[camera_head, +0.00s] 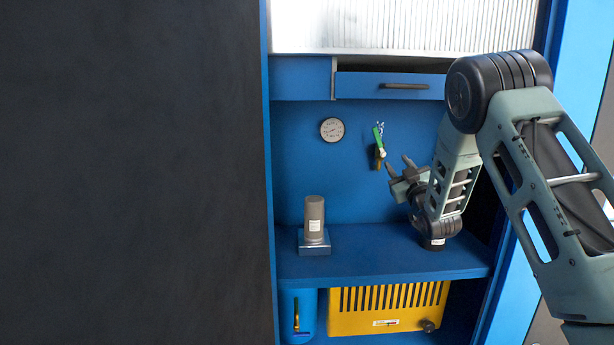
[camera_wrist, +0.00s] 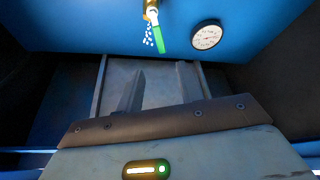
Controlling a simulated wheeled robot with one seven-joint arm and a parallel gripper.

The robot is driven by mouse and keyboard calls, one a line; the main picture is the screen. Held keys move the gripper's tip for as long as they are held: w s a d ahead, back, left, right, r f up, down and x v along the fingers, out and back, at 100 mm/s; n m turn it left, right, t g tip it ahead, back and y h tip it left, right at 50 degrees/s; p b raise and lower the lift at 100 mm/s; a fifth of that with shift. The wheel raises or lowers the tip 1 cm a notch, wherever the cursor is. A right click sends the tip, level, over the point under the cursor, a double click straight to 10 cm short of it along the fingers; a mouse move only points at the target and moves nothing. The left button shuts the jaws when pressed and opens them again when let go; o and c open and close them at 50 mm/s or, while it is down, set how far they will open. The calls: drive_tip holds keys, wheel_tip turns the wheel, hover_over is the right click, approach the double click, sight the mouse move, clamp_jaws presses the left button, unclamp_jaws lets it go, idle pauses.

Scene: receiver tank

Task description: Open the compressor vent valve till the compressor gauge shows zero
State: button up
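The vent valve has a brass body (camera_head: 379,156) and a green lever (camera_head: 377,135) on the blue back wall. The lever lies roughly along the body, pointing up in the head view; it also shows in the wrist view (camera_wrist: 158,40). White specks, like a spray, show beside the lever's end. A round white gauge (camera_head: 332,130) hangs left of the valve and shows in the wrist view (camera_wrist: 207,35); its reading is too small to tell. My gripper (camera_head: 397,164) is just right of and below the valve, fingers apart and empty. The fingers also show in the wrist view (camera_wrist: 160,72).
A drawer (camera_head: 390,86) with a dark handle is above. A yellow slotted box (camera_head: 385,308) and blue cylinder (camera_head: 298,312) are below. A dark panel (camera_head: 130,170) fills the left.

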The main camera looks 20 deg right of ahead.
drive_tip(key=shift+a, duration=0.1)
drive_tip(key=s+a+f+g+y, duration=0.2)
drive_tip(key=s+a+f+g, duration=0.15)
drive_tip(key=a, duration=0.85)
drive_tip(key=s+a+f+g+y, duration=0.2)
drive_tip(key=a+g, duration=0.3)
drive_tip(key=a, duration=0.6)
drive_tip(key=s+a+f+n+g+y, duration=0.15)
drive_tip(key=s+a+g, duration=0.25)
drive_tip(key=s+a, duration=0.4)
drive_tip(key=s+a+f+g+y, duration=0.1)
drive_tip(key=s+a+f+g, duration=0.25)
drive_tip(key=s+a, duration=0.45)
drive_tip(key=s+d+n+g+h, duration=0.25)
drive_tip(key=s+g, duration=0.35)
drive_tip(key=s, duration=1.7)
wheel_tip(320, 180, up, 20)
drive_tip(key=p, duration=2)
drive_tip(key=shift+s+h+p, duration=0.3)
drive_tip(key=shift+s, duration=0.15)
